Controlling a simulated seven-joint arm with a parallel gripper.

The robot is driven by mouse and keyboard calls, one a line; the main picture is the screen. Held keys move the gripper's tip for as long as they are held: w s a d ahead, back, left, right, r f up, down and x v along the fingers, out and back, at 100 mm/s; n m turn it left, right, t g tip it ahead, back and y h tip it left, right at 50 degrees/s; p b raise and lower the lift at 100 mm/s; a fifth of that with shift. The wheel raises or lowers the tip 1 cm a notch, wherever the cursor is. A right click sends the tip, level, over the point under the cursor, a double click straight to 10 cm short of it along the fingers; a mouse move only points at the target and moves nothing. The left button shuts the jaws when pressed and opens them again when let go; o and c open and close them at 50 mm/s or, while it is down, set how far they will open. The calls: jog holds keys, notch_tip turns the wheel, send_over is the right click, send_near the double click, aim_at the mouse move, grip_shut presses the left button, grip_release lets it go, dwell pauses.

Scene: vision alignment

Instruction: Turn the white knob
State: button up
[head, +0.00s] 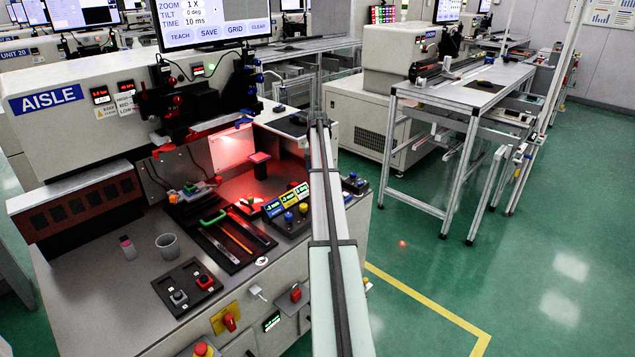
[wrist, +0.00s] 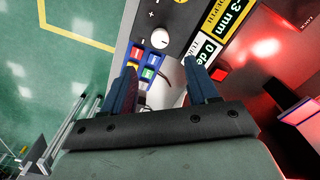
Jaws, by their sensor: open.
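The white knob (wrist: 160,39) is a round white dial with a dark pointer mark, set on a dark panel face in the wrist view. My gripper (wrist: 160,64) is open, with its two dark blue fingers spread apart. In the wrist picture the knob shows just above the gap between the fingertips, and no contact with it shows. A pale grey shape lies between the fingers, partly hidden, and I cannot tell what it is. In the head view my arm covers the gripper, and I cannot make out the knob there.
A keypad with coloured buttons (wrist: 146,66) is beside the left finger; it also shows in the head view (head: 355,183). Yellow and white display labels (wrist: 217,22) and a red button (wrist: 218,74) are to the right. Open green floor (head: 430,265) lies right of the bench.

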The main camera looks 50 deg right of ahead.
jog(key=shift+r, duration=1.15)
jog(key=shift+a+f, duration=0.1)
jog(key=s+a+f+n+g, duration=0.2)
jog(key=s+a+f+n, duration=0.1)
jog(key=s+a+f, duration=1.2)
jog(key=s+a+f+n+g, duration=0.2)
jog(key=s+a+f+n, duration=0.2)
jog(key=s+a+f, duration=1.2)
jog(key=s+a+f+n+g, duration=0.2)
jog(key=s+a+f, duration=1.4)
jog(key=a, duration=1.8)
jog(key=shift+s+a+f+n+g, duration=0.25)
jog(key=shift+a+f+n+g, duration=0.15)
jog(key=shift+f+n, duration=0.55)
